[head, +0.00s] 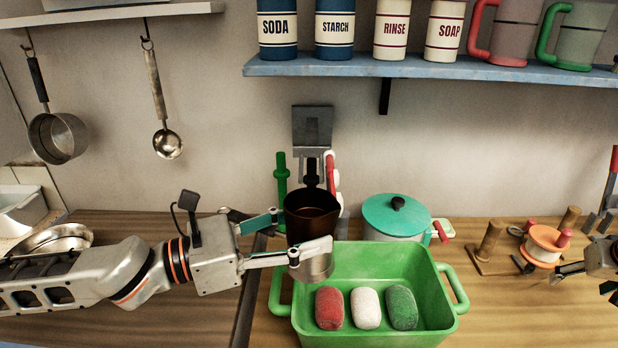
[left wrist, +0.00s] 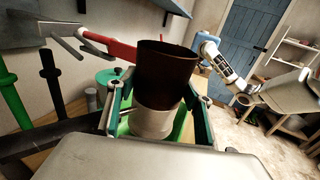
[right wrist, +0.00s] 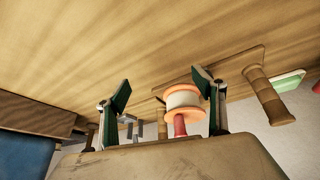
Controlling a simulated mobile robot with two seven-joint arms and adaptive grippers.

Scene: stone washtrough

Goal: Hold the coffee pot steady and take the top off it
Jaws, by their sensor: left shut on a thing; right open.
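The coffee pot has a dark brown, open-mouthed upper part (head: 312,217) and a light grey metal lower part (head: 317,266). It stands upright, raised over the back left of the green tub in the head view. My left gripper (head: 302,232) is shut on the pot, with one finger on each side. In the left wrist view the brown part (left wrist: 166,72) sits on the grey part (left wrist: 152,121) between the fingers, which hide some of it. My right gripper (right wrist: 160,93) is open and empty, far right of the pot, near the spool.
The green tub (head: 452,292) holds red, white and green soap bars. A teal-lidded pot (head: 392,216) stands behind it. An orange-and-white spool (head: 543,246) and wooden pegs (head: 488,243) are at right. A blue shelf (head: 430,67) overhangs the back.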

